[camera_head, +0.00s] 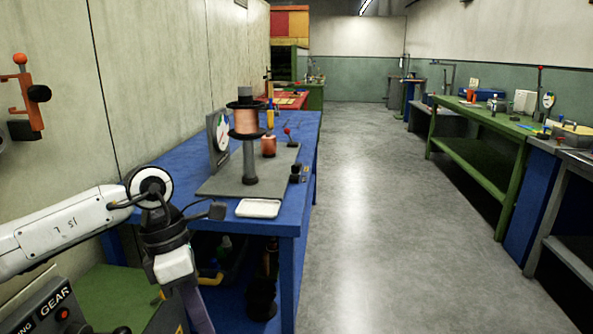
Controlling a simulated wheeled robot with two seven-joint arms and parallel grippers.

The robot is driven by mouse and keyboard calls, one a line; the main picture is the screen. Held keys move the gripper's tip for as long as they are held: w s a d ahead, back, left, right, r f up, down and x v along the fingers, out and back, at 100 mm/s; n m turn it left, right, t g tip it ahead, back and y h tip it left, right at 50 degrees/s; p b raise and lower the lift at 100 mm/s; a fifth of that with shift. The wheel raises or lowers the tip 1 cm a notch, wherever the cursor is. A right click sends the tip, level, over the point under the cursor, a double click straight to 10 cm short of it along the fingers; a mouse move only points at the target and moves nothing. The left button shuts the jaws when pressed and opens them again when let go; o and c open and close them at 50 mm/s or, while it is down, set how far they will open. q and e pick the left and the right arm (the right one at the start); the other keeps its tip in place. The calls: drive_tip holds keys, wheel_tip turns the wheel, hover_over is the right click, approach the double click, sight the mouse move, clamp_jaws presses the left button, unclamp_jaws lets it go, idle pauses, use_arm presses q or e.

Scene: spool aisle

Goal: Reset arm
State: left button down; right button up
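My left arm (60,230) comes in from the left as a white link and bends at a round joint in front of the blue bench. Below the joint, dark and white parts run down toward the bottom edge. A dark flat piece (215,210) juts out to the right near the bench edge. I cannot make out the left fingertips or whether they hold anything. My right arm and gripper are not in view.
The blue bench (170,178) holds a grey plate (215,185), a copper spool (246,121) on an upright post, a round dial (220,131) and a white tray (258,208). A green bench (478,118) stands right. The grey aisle floor (365,200) between is clear.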

use_arm(q)
drive_tip(key=s+d+g+h, duration=0.1)
drive_tip(key=s+d+h, duration=0.2)
drive_tip(key=d, duration=0.3)
drive_tip(key=s+d+n+g+h+p, duration=0.1)
drive_tip(key=s+d+h, duration=0.15)
drive_tip(key=d, duration=0.35)
drive_tip(key=s+d+g+h, duration=0.1)
drive_tip(key=s+d+h, duration=0.15)
drive_tip(key=d, duration=0.35)
drive_tip(key=w+d+r+n+t+h+p, duration=0.2)
drive_tip(key=d+r+n+t+h, duration=0.4)
drive_tip(key=r+n+t+h, duration=0.5)
drive_tip(key=w+a+f+n+t+y+p, duration=0.1)
drive_tip(key=w+a+f+n+t+y, duration=0.35)
drive_tip(key=n, duration=0.75)
drive_tip(key=w+a+f+n+t+y+p, duration=0.1)
drive_tip(key=a+f+n+t+y, duration=0.4)
drive_tip(key=a+f+n+y, duration=0.45)
drive_tip(key=s+a+f+n+g+y, duration=0.2)
drive_tip(key=s+f+n, duration=0.4)
drive_tip(key=s+f, duration=0.3)
drive_tip(key=s+a+f+n+g+y+p, duration=0.1)
drive_tip(key=s+a+f+n+g+y, duration=0.2)
drive_tip(key=f, duration=0.9)
drive_tip(key=s+a+n+g, duration=0.2)
drive_tip(key=s+a+n, duration=0.2)
drive_tip(key=s, duration=0.2)
drive_tip(key=shift+f, duration=0.35)
